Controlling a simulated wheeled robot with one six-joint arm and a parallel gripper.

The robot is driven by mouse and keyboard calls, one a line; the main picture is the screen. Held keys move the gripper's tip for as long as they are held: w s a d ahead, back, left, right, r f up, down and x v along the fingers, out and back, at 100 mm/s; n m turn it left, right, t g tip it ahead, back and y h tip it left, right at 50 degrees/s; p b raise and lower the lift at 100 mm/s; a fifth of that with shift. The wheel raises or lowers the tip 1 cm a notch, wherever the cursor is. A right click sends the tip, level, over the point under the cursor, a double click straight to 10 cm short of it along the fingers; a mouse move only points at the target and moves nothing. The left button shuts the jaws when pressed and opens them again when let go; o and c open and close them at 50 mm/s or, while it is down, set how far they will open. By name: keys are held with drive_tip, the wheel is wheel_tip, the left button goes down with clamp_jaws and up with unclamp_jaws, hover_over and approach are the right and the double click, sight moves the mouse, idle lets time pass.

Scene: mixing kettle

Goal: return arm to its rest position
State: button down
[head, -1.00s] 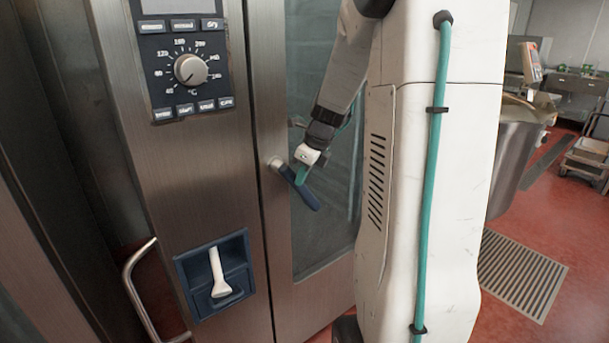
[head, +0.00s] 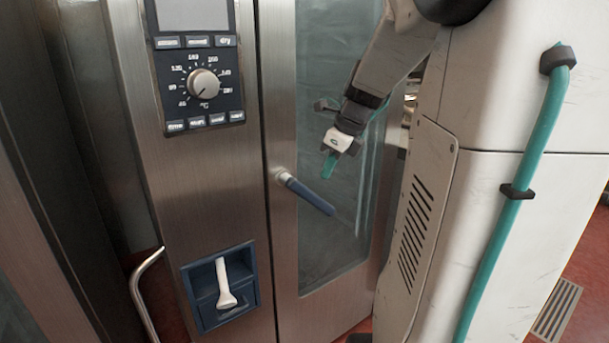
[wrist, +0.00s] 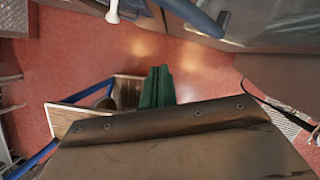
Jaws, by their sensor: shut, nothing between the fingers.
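My gripper (head: 329,168) is in front of the oven door's glass (head: 325,90) in the head view, above and to the right of the blue door handle (head: 308,195). It is apart from the handle, and its green fingers are together with nothing between them. In the wrist view the green fingers (wrist: 157,88) point over the red floor, and the blue handle (wrist: 192,15) runs across the top. The handle slants down to the right on its metal pivot.
The oven's control panel (head: 200,85) with a round knob is at the upper left. Below it a white hand shower (head: 224,285) sits in a blue recess. A curved metal rail (head: 140,290) is at lower left. Red floor (wrist: 120,45) shows below the wrist.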

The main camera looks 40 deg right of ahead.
drive_tip(key=shift+r, duration=0.1)
drive_tip(key=s+a+n+g, duration=0.1)
drive_tip(key=s+a+n, duration=0.4)
drive_tip(key=a+n, duration=0.3)
drive_tip(key=s+a+f+n+h, duration=0.1)
drive_tip(key=s+a+n, duration=0.4)
drive_tip(key=a+n, duration=0.4)
drive_tip(key=s+a+f+n+g, duration=0.1)
drive_tip(key=s+a+n, duration=0.5)
drive_tip(key=n, duration=0.9)
drive_tip(key=a, duration=0.2)
drive_tip(key=shift+a+f+g, duration=0.15)
drive_tip(key=shift+a+g, duration=0.15)
drive_tip(key=shift+a, duration=0.05)
